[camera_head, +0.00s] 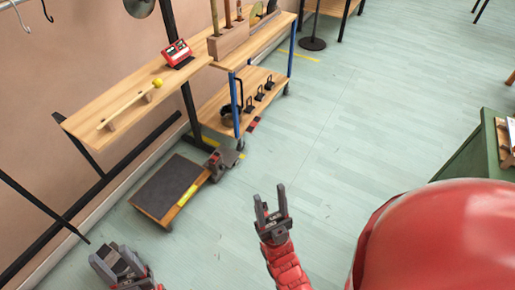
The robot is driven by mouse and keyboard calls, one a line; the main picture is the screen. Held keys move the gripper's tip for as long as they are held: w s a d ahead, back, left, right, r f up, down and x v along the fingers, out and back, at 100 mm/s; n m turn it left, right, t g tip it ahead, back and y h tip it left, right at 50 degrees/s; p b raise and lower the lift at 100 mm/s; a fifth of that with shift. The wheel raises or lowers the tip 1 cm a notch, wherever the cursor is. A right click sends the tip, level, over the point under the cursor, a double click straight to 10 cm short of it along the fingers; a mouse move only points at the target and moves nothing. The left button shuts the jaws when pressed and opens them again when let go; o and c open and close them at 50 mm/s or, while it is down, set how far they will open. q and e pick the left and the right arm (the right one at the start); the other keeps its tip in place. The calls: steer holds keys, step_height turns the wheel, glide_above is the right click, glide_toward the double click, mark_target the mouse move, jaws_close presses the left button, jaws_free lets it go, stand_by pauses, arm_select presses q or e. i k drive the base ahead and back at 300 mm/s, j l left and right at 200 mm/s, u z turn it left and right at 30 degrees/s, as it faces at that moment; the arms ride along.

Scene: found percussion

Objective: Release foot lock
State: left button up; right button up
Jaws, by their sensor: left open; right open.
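A wheeled cart with blue legs (236,104) stands by the left wall. Small red parts show low near its feet, one by the right caster (254,123); they are too small to tell which is the foot lock or how it is set. A dark grey piece with a red mark (217,160) sits on the floor below the front leg. My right gripper (270,196) is open and empty over the floor, to the right of and nearer than the cart. My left gripper (113,254) is open and empty at the bottom left.
A low platform with a black mat and yellow strip (170,187) lies before the cart. A wooden shelf (118,96) carries a red device (177,53) and a stick with a yellow ball (157,83). A green table (470,163) stands right. The middle floor is clear.

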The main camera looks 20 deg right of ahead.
mark_target(216, 156)
steer(key=z, duration=0.3)
steer(key=i+z, duration=0.1)
steer(key=i, duration=0.4)
steer(key=i+j+z, duration=0.1)
steer(key=i, duration=0.45)
steer(key=i+j+z, duration=0.1)
steer(key=i, duration=0.4)
steer(key=i+j, duration=0.3)
steer(key=j, duration=0.2)
